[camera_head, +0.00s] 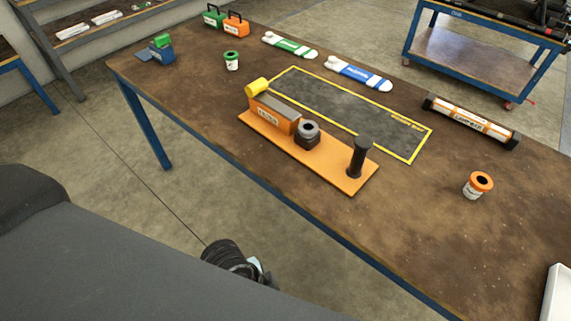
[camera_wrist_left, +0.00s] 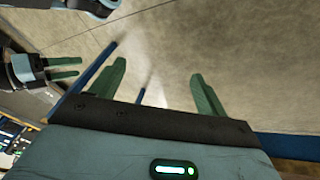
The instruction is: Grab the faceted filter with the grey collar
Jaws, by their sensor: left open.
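A dark faceted block with a grey collar (camera_head: 307,132), which matches the filter, stands upright on an orange board (camera_head: 335,179) on the table. It sits between an orange labelled box (camera_head: 273,117) and a black upright handle (camera_head: 359,158). My left gripper (camera_wrist_left: 158,90) is open and empty in the left wrist view, its two green fingers wide apart over the floor. My other gripper (camera_wrist_left: 66,68) shows at the left of that view, with a gap between its fingers and nothing in it. Neither gripper's fingers show clearly in the head view. The filter is not in the wrist view.
A dark mat with a yellow border (camera_head: 350,110) lies behind the board. An orange-lidded jar (camera_head: 477,186) and a black-capped tube (camera_head: 468,122) are to the right. A green-lidded jar (camera_head: 232,61) is farther back. The table's near edge lies between my arm and the board.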

